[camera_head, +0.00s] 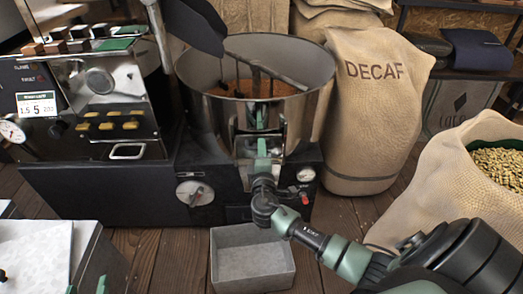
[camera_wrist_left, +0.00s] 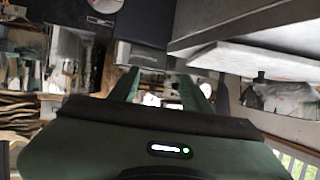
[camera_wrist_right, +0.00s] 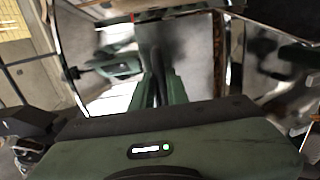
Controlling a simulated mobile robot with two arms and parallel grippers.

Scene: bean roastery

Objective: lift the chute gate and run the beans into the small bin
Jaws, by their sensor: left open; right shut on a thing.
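The round metal drum (camera_head: 190,85) holds brown beans (camera_head: 283,88). The chute gate (camera_head: 242,147) is on the drum's front, mostly covered by my right gripper (camera_head: 262,150). That gripper is shut on a part of the gate, apparently its handle; the grasp shows only as closed fingers in front of shiny metal in the right wrist view (camera_wrist_right: 158,88). The small bin (camera_head: 284,268), an open grey box, stands on the floor below the chute and looks empty. My left gripper (camera_head: 88,287) is open and empty at the lower left; its spread fingers show in the left wrist view (camera_wrist_left: 160,88).
The roaster (camera_head: 100,95) with gauges stands left. A DECAF sack (camera_head: 370,110) and an open sack of pale beans (camera_head: 440,180) stand right. A pale-topped surface (camera_head: 35,250) is lower left.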

